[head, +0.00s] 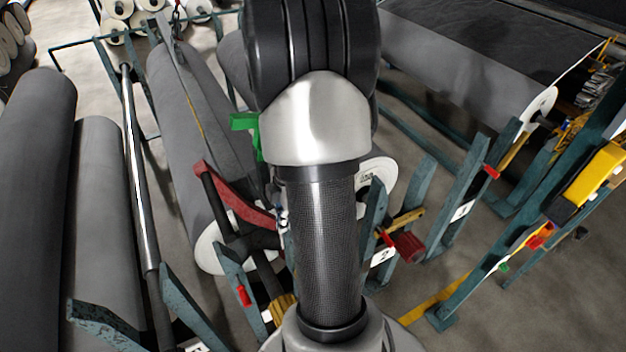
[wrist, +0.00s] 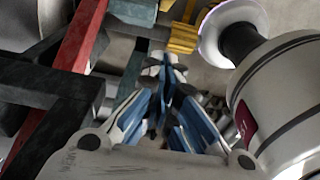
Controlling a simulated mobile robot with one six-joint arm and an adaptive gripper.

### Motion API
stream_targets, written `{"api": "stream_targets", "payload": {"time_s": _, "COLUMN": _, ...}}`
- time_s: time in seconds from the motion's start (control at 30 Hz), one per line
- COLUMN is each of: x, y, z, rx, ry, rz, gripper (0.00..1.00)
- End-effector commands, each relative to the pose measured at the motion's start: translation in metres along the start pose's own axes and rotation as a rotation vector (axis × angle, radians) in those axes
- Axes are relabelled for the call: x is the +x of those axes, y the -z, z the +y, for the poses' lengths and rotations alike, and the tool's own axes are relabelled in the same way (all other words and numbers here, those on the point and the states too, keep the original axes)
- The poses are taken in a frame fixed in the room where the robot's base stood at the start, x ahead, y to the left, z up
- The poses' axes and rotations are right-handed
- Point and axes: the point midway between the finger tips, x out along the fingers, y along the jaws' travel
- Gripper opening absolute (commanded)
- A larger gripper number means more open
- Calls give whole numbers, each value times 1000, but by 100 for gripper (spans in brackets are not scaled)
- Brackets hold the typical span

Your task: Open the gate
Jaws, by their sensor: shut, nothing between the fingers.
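No part is plainly marked as the gate. A dark red bar (head: 232,193) that may be the gate slants across the end of a grey roll, left of my arm. In the wrist view a red bar (wrist: 82,32) runs down the left side, partly behind a dark beam. My gripper (wrist: 168,70) has blue-lined fingers that are shut and empty. Their tips point toward a teal post (wrist: 135,10) and a yellow block (wrist: 184,38), apart from the red bar. In the head view my arm hides most of the gripper.
Grey rolls (head: 98,200) lie on the left, and a large roll (head: 455,65) lies at the upper right. Teal stands (head: 460,185) with red and yellow parts crowd the right. A green piece (head: 244,122) shows beside my arm. Bare floor (head: 410,275) shows between the stands.

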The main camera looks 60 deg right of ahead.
Motion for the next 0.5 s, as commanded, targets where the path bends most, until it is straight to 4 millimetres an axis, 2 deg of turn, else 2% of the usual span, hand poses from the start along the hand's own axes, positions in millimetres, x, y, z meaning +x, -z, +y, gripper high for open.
{"api": "stream_targets", "payload": {"time_s": 0.03, "x": -15, "y": -8, "z": 1, "rx": 5, "ry": -5, "rz": -2, "gripper": 0}}
{"api": "stream_targets", "payload": {"time_s": 0.2, "x": -51, "y": -30, "z": 1, "rx": 4, "ry": -4, "rz": -2, "gripper": 0}}
{"api": "stream_targets", "payload": {"time_s": 0.4, "x": -85, "y": -51, "z": 0, "rx": 1, "ry": -2, "rz": -1, "gripper": 0}}
{"api": "stream_targets", "payload": {"time_s": 0.5, "x": -96, "y": -58, "z": 0, "rx": 1, "ry": -1, "rz": -1, "gripper": 0}}
